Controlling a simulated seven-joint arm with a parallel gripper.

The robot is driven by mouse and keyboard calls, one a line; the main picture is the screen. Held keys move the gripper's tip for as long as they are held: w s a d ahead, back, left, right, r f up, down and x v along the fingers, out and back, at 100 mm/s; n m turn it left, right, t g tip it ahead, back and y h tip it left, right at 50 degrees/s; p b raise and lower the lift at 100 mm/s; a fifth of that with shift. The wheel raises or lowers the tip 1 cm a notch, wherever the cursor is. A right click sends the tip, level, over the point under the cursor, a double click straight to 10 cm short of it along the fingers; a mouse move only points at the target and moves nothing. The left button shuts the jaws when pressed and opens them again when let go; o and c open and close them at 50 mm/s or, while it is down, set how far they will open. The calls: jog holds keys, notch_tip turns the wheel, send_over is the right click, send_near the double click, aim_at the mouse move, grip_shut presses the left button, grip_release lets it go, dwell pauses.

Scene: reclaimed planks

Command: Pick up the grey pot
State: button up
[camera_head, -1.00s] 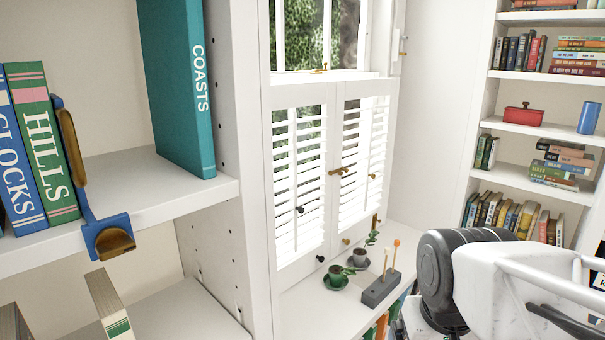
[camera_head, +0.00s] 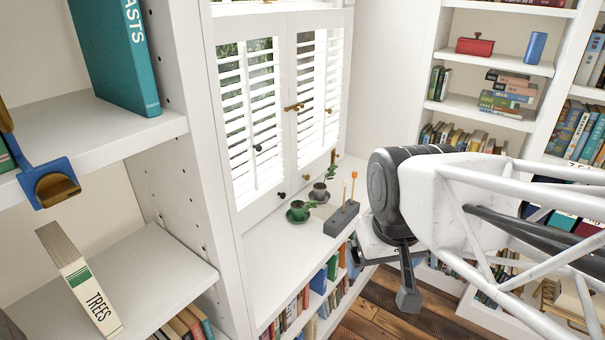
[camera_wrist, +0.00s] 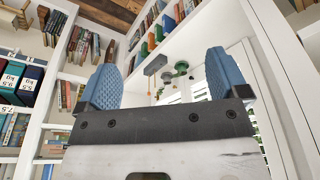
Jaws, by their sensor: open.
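The grey pot (camera_head: 319,191) is small and holds a green sprig. It stands on a dark saucer on the white ledge below the shuttered window, and also shows small between my fingers in the wrist view (camera_wrist: 167,76). A similar green pot (camera_head: 298,212) stands just in front of it on its own saucer. My gripper (camera_wrist: 163,55) is open and empty, its two blue fingers wide apart in the wrist view. It is well away from the pots.
A grey block (camera_head: 342,218) with two upright orange-tipped sticks stands right of the pots. The shutters (camera_head: 270,115) rise behind the ledge. A tall bookcase (camera_head: 185,190) closes off the left side. Books fill shelves under the ledge. The front part of the ledge is bare.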

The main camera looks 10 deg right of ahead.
jog(key=w+r+n, duration=0.2)
jog(key=w, duration=0.8)
jog(key=w+r+n, duration=0.2)
jog(key=w, duration=0.8)
jog(key=n+g+y, duration=0.3)
jog(key=n, duration=1.1)
send_over(323, 187)
jog(key=f, duration=2.2)
jog(key=d+f, duration=0.1)
jog(key=f, duration=1)
jog(key=shift+s, duration=0.1)
jog(key=shift+f, duration=0.4)
jog(key=shift+x, duration=1.25)
jog(key=shift+a, duration=0.1)
